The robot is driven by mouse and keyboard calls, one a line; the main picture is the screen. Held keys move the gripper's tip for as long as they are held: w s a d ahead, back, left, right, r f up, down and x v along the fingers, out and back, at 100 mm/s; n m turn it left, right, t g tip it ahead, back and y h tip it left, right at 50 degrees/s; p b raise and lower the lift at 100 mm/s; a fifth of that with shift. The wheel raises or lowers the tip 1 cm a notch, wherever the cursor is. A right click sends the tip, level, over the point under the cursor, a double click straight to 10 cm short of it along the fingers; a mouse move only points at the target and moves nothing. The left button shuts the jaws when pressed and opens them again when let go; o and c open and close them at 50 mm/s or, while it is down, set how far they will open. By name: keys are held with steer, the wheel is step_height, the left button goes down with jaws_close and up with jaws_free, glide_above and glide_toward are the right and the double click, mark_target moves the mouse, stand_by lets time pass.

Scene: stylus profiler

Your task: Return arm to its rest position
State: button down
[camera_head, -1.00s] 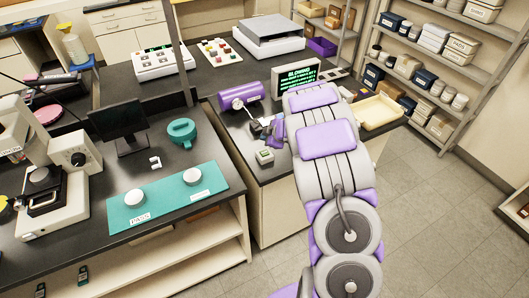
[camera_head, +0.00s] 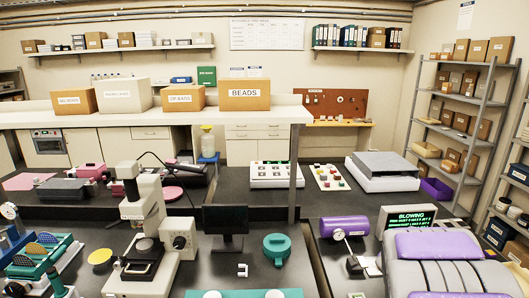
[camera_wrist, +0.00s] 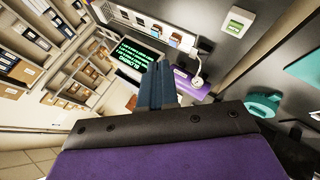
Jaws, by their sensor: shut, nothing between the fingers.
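My gripper (camera_wrist: 156,85) shows in the wrist view with its two blue-grey fingers together and nothing between them. Beyond the fingertips in that view are the display with green text (camera_wrist: 133,53) and a purple cylinder device (camera_wrist: 190,83). In the head view, my arm's purple and grey links fill the lower right corner, and the gripper itself is out of that view. The display there (camera_head: 407,219) reads "BLOWING" and stands just behind the arm. The purple cylinder (camera_head: 345,227) lies to its left.
A teal ring-shaped object (camera_head: 277,247) and a dark monitor (camera_head: 225,226) stand on the left bench. A white microscope-like instrument (camera_head: 145,235) is further left. Shelves (camera_head: 460,110) line the right wall. A thin grey post (camera_head: 294,170) rises between the benches.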

steer(key=s+a+m+g+y, duration=0.1)
steer(key=s+a+g+y, duration=0.1)
steer(key=s+a, duration=0.6)
steer(key=s+a+m+g+y, duration=0.1)
steer(key=s+a, duration=0.7)
steer(key=s, duration=0.8)
steer(key=s+a+m+g+y, duration=0.1)
steer(key=s+a+g+y, duration=0.2)
steer(key=s, duration=1)
steer(key=a+f+g, duration=0.1)
steer(key=a+g, duration=0.1)
steer(key=a, duration=0.3)
steer(key=shift+m+g+b, duration=0.3)
steer(key=shift+m+b, duration=0.1)
stand_by(1.0)
steer(key=shift+d, duration=0.1)
stand_by(0.7)
